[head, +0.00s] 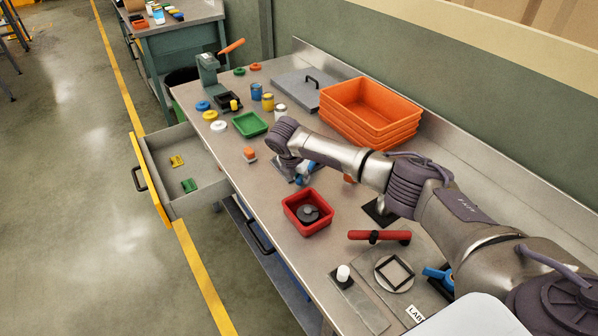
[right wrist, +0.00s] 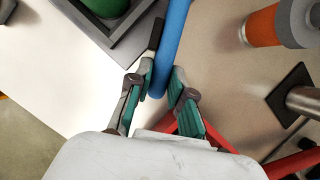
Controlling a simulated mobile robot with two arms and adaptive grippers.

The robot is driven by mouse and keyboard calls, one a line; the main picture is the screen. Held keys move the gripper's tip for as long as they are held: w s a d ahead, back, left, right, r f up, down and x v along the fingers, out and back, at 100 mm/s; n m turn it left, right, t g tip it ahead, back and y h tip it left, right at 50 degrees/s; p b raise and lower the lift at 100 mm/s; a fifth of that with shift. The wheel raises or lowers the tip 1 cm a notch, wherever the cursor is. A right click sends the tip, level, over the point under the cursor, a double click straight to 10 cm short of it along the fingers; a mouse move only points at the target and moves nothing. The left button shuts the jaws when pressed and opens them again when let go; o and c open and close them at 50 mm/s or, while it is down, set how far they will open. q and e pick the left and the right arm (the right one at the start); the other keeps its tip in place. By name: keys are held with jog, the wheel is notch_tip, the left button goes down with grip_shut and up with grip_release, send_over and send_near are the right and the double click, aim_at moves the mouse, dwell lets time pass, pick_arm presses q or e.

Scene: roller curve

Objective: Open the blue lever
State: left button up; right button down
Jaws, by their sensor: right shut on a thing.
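The blue lever (right wrist: 175,38) is a long blue bar in the right wrist view, running from the top edge down between my fingers. It also shows in the head view (head: 309,170), partly hidden by my right arm. My right gripper (right wrist: 161,82) is shut on the lever's end, with one green-padded finger on each side. In the head view my right wrist covers most of the gripper and the lever's mount. My left gripper is not in view.
A red bin (head: 290,222) stands just in front of the gripper. Stacked orange trays (head: 372,104) are behind the arm. A red-handled fixture (head: 378,235) and another blue handle (head: 437,274) are at right. An open drawer (head: 190,190) juts out at left.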

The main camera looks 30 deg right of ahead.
jog(key=shift+s+d+r+n+p, duration=0.2)
jog(key=shift+s+d+n+p, duration=0.1)
jog(key=shift+n+p, duration=0.15)
jog(key=shift+s, duration=0.1)
jog(key=shift+d+f+n+t, duration=0.15)
jog(key=shift+n+t, duration=0.1)
jog(key=shift+t, duration=0.05)
jog(key=c, duration=1.4)
grip_release()
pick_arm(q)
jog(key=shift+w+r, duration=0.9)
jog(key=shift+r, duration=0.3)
pick_arm(e)
jog(key=shift+o, duration=0.4)
jog(key=shift+s, duration=0.1)
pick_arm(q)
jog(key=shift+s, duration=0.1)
pick_arm(e)
jog(key=v, duration=1.2)
jog(key=shift+d, duration=0.25)
